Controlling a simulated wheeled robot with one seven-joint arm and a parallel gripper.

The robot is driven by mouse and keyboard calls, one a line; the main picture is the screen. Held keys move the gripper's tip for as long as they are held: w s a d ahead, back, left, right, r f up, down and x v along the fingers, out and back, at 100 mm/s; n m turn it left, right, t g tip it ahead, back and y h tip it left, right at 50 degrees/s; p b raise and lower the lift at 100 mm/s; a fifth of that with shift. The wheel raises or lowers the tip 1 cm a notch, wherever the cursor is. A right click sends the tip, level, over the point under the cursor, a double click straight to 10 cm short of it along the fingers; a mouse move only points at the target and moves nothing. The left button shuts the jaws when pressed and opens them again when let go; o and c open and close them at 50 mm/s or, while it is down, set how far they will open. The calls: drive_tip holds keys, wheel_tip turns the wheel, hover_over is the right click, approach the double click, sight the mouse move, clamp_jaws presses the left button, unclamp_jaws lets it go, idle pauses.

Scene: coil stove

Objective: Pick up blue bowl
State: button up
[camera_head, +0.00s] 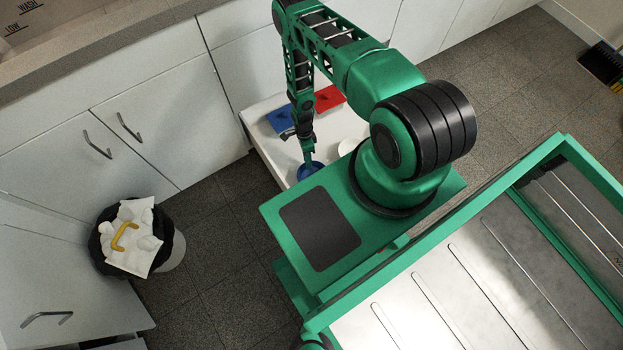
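The blue bowl (318,168) is on the white low surface (261,112) in front of the cabinets. It is partly hidden by my gripper and by my green base plate. My gripper (308,161) points down at the bowl's left rim. The picture is too small to tell whether the fingers are apart or closed, or whether they touch the rim.
A blue item (279,119) and a red item (329,98) lie on the white surface behind the bowl. A white round thing (349,146) is to its right, partly hidden. A filled trash bin (170,247) stands left on the tiled floor.

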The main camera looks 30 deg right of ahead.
drive_tip(key=shift+x, duration=1.2)
clamp_jaws()
drive_tip(key=shift+r, duration=0.15)
wheel_tip(320, 180, up, 18)
